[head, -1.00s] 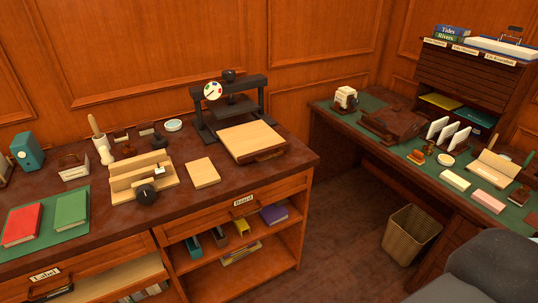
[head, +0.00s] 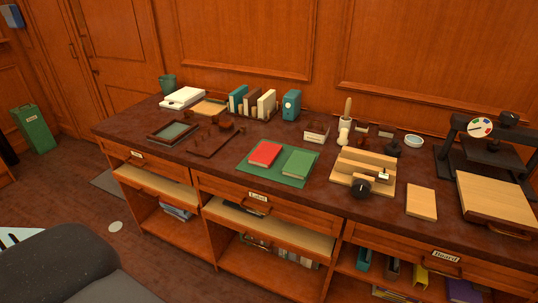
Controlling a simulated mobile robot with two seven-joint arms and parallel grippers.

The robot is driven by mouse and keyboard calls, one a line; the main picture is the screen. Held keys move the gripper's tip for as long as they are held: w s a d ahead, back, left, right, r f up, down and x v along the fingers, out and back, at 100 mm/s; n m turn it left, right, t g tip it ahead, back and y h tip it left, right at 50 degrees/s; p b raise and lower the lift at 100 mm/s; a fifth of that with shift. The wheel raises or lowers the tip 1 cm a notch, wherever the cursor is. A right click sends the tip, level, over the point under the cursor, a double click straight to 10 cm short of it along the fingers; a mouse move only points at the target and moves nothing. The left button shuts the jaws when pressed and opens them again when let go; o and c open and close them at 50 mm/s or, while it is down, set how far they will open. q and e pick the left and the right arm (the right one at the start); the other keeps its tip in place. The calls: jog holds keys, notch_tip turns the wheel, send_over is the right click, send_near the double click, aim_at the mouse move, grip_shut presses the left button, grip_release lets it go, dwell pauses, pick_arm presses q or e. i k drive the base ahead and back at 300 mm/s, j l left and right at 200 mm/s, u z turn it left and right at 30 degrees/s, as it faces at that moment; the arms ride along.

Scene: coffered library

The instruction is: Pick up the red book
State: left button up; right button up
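The red book (head: 265,153) lies flat on a green mat (head: 259,173) on the long dark-topped wooden counter. A green book (head: 298,163) lies beside it on the same mat, to its right. Neither of my grippers shows in the head view.
Right of the mat stand a small card holder (head: 316,132), a wooden jig (head: 362,172) with a black knob, a wooden block (head: 421,203) and a black press (head: 490,150). Behind are upright books in a rack (head: 252,103). A dark grey chair (head: 70,270) is at lower left.

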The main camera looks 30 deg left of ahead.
aim_at(267, 152)
jog(key=i+j+z, duration=0.1)
jog(key=j, duration=0.35)
jog(key=i+j+z, duration=0.1)
jog(key=j, duration=0.35)
jog(key=i+j+z, duration=0.1)
jog(key=j, duration=0.35)
jog(key=i, duration=0.1)
